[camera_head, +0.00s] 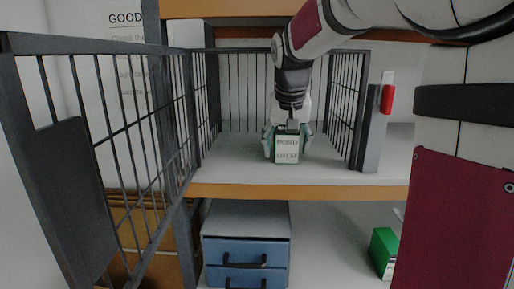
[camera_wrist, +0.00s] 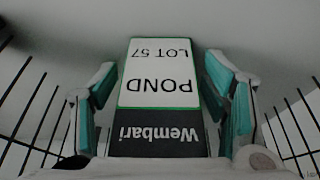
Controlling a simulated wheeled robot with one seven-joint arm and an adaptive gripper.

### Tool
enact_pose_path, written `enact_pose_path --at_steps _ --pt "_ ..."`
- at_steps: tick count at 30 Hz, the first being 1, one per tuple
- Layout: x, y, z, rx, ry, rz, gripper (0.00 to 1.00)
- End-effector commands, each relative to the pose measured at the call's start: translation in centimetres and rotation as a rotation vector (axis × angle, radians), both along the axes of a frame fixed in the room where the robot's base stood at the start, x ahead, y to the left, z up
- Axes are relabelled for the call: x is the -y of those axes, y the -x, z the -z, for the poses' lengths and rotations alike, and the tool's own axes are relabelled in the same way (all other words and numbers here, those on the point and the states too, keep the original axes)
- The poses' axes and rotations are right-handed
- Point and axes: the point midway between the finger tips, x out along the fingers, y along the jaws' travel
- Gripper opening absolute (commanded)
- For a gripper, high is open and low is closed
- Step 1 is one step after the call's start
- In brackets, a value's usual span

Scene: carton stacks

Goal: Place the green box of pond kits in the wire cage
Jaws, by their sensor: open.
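The box of pond kits (camera_head: 287,150) stands upright on the shelf floor inside the wire cage (camera_head: 240,80), near its open front. Its white label reads POND LOT 57. In the wrist view the box (camera_wrist: 158,85) shows a thin green edge around the label and a dark band reading Wembari. My gripper (camera_head: 288,138) reaches down into the cage from above. Its teal-padded fingers are open, one on each side of the box; in the wrist view (camera_wrist: 160,90) gaps show between the pads and the box. The box's back is hidden.
The cage's barred door (camera_head: 110,150) is swung open at the left. A dark post with a red latch piece (camera_head: 387,99) stands at the cage's right. Below are a blue drawer unit (camera_head: 246,250) and another green box (camera_head: 384,250). The cage floor around the box is clear.

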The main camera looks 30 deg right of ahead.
Motion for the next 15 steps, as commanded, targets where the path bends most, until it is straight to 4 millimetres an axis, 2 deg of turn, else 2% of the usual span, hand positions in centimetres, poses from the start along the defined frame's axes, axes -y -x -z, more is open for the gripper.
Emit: enact_pose_path --at_steps 5,15 --pt "-0.5 0.6 -1.4 0.003 0.003 0.0 0.68" --pt "-4.2 5.8 -1.3 0.002 0.003 -0.001 0.68"
